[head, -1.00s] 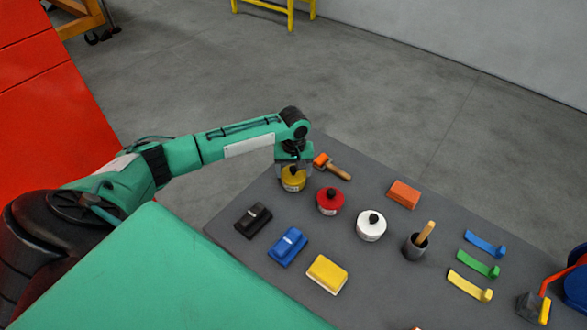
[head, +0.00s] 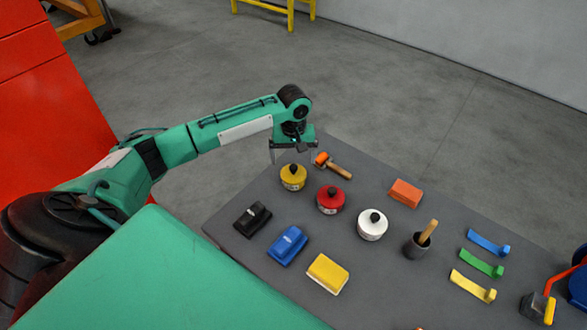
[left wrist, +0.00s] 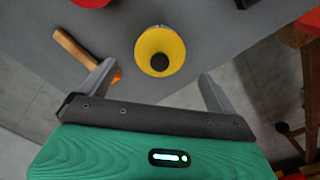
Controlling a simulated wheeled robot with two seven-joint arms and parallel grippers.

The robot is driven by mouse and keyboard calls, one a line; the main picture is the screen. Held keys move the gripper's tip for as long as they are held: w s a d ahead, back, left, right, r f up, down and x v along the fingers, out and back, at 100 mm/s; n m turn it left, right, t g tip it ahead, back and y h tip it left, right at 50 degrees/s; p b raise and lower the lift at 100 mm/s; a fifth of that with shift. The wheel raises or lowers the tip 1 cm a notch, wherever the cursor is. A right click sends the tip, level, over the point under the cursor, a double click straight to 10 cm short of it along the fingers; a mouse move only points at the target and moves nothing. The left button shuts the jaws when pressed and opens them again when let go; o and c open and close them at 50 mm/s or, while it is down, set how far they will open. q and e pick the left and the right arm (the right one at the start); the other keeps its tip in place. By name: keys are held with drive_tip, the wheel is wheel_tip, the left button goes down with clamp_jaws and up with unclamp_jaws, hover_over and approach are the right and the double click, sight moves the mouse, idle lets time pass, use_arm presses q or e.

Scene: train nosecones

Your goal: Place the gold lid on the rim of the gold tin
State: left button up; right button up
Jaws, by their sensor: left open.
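The gold lid (head: 293,171), with a black knob, sits on top of the gold tin (head: 293,184) at the far left part of the grey table. In the left wrist view the gold lid (left wrist: 160,52) shows from above with its dark knob, and it hides most of the tin. My left gripper (head: 292,156) is open and empty, just above and behind the lid, apart from it. In the left wrist view its two fingers (left wrist: 154,82) stand wide apart with nothing between them. My right gripper is not in view.
A red tin (head: 330,201) and a white tin (head: 372,226), both lidded, stand to the right on the grey table (head: 300,215). An orange-headed tool with a wooden handle (head: 339,171) lies close behind the gold tin. Black, blue and yellow blocks lie in front.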

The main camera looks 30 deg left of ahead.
sight(294, 167)
use_arm(q)
wheel_tip(294, 167, up, 7)
drive_tip(key=b, duration=0.1)
drive_tip(key=shift+f, duration=0.2)
idle(0.4)
